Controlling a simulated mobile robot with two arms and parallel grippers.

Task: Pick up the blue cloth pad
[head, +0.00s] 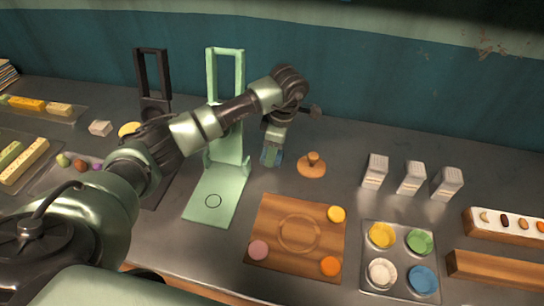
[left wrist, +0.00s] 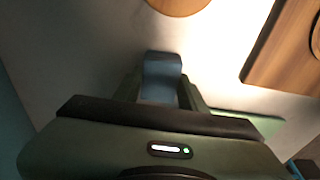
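The blue cloth pad (head: 271,158) is on the grey counter, just right of the green stand. It is partly covered by my left gripper (head: 272,152), which points down at it. In the left wrist view the pad (left wrist: 162,72) lies between the two fingers of the left gripper (left wrist: 163,90), one on each side. The fingers are very close to its edges; whether they press on it I cannot tell. The near part of the pad is hidden by the gripper body. My right gripper is not in view.
A round wooden piece with a knob (head: 312,166) stands just right of the pad. The green stand (head: 216,192) is close on the left, a wooden board (head: 298,262) in front. Several small cartons (head: 412,179) and a metal tray (head: 401,291) are farther right.

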